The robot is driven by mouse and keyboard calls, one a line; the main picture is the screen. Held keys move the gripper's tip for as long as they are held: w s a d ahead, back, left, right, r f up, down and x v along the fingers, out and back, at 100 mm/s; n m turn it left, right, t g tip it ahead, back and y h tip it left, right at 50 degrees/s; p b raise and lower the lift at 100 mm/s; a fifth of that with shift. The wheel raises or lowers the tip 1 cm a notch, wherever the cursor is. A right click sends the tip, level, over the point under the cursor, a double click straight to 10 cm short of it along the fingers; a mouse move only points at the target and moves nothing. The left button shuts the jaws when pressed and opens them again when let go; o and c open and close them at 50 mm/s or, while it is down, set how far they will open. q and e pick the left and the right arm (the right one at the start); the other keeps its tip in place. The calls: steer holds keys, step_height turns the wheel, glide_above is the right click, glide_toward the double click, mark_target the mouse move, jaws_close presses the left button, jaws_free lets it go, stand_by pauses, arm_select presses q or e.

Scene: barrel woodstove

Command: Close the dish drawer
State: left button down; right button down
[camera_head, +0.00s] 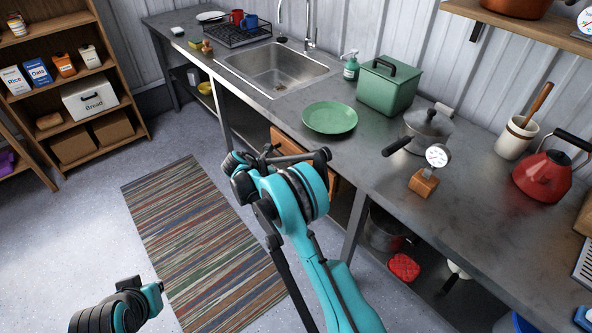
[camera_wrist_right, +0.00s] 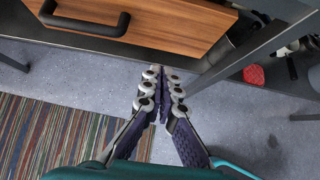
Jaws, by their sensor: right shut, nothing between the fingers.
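The dish drawer has a brown wooden front (camera_wrist_right: 165,25) with a black bar handle (camera_wrist_right: 85,20), at the top of the right wrist view. In the head view its wooden front (camera_head: 284,143) shows under the counter edge, partly hidden by my right arm. How far it stands out is hard to tell. My right gripper (camera_wrist_right: 160,72) is shut and empty, its fingertips just below the drawer front, right of the handle. Contact cannot be told. In the head view my right arm hides most of that gripper. Only part of my left arm shows at the lower left; its fingers are not visible.
The metal counter (camera_head: 270,112) holds a green plate (camera_head: 330,117), a green bin (camera_head: 388,88), a pot (camera_head: 427,128) and a red kettle (camera_head: 545,176). A table leg (camera_head: 355,222) stands right of the drawer. A striped rug (camera_head: 190,235) lies on open floor.

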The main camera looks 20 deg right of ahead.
steer(key=d+r+b+x, duration=0.2)
steer(key=b+x, duration=0.3)
steer(key=x, duration=0.8)
steer(key=shift+b, duration=0.3)
steer(key=shift+w+r, duration=0.1)
steer(key=shift+w, duration=0.05)
